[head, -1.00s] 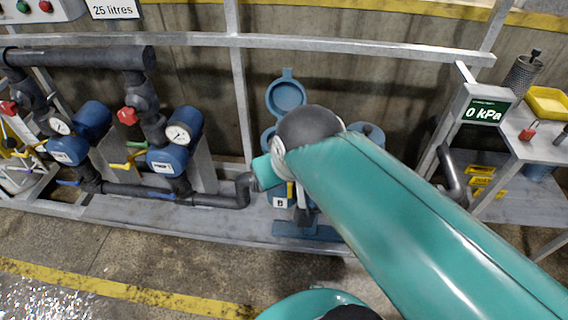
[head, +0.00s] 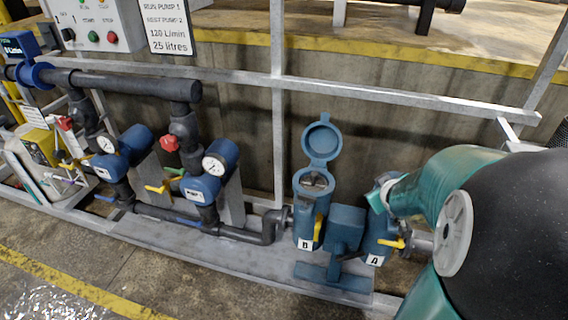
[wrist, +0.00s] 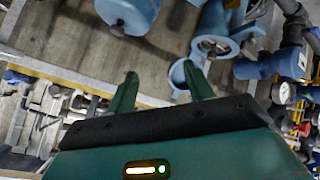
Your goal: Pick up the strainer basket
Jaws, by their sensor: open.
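The blue strainer housing marked B (head: 308,226) stands with its round lid (head: 323,140) swung up and open. A greyish metal part shows in its mouth (head: 316,181); I cannot tell for sure whether it is the strainer basket. Housing A (head: 379,238) stands to its right, partly behind my arm. In the wrist view, my gripper (wrist: 160,72) is open, with two green fingers apart and nothing between them. An open blue housing (wrist: 213,45) lies beyond the right finger there. The head view does not show my fingers clearly.
Two blue pumps with gauges (head: 212,166) and dark pipes stand to the left. A grey rail (head: 400,97) runs behind the housings. A control panel (head: 93,22) is at the upper left. Open floor (head: 60,255) lies in front.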

